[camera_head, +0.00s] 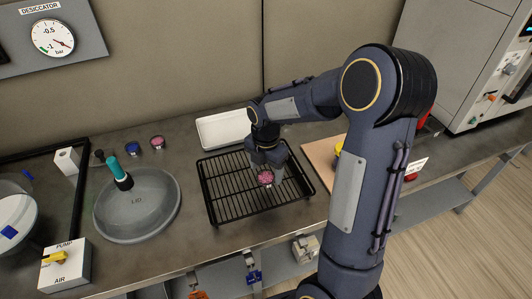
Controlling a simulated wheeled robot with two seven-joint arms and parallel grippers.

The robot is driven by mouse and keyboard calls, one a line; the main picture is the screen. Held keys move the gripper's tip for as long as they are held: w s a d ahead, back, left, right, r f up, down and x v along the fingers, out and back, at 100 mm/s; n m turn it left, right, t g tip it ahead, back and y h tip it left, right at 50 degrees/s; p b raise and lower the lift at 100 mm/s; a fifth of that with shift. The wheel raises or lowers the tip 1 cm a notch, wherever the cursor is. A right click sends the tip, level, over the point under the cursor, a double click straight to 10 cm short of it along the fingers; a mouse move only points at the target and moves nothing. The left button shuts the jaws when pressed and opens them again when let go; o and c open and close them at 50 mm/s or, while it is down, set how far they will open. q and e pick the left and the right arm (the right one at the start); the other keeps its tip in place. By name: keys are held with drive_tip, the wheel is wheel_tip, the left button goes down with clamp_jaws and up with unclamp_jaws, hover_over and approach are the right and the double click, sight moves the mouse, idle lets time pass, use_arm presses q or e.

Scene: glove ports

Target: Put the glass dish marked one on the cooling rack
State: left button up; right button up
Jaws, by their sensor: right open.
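The cooling rack (228,202) is a black wire grid on the bench in the middle of the view. A small glass dish with pink contents (265,179) is at the rack's right half, apparently resting on the wires. My right gripper (266,170) points down over the rack, open, with its fingers at the sides of this dish. I cannot read a mark on the dish. Two other small dishes, one blue (130,148) and one pink (157,142), stand on the bench left of the rack; their marks are too small to read. My left gripper is not in view.
A glass lid with a teal knob (140,210) lies left of the rack. A white tray (222,129) is behind it, and a tan board (320,155) is to the right, partly behind my arm. A pump/air box (66,268) stands front left.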

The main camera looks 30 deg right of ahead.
sight(266, 180)
wheel_tip(266, 180, up, 10)
drive_tip(key=s+a+m+t+y, duration=0.2)
drive_tip(key=s+a+m, duration=0.3)
drive_tip(key=s+m, duration=0.4)
drive_tip(key=s+a+r+m+t+y, duration=0.1)
drive_tip(key=s+a+m+t, duration=0.2)
drive_tip(key=s+m, duration=0.7)
drive_tip(key=a+m, duration=0.2)
drive_tip(key=m, duration=0.2)
drive_tip(key=shift+s+r+m+t+y, duration=0.15)
drive_tip(key=shift+s+m+t+y, duration=0.15)
drive_tip(key=shift+y, duration=0.1)
drive_tip(key=shift+c, duration=0.3)
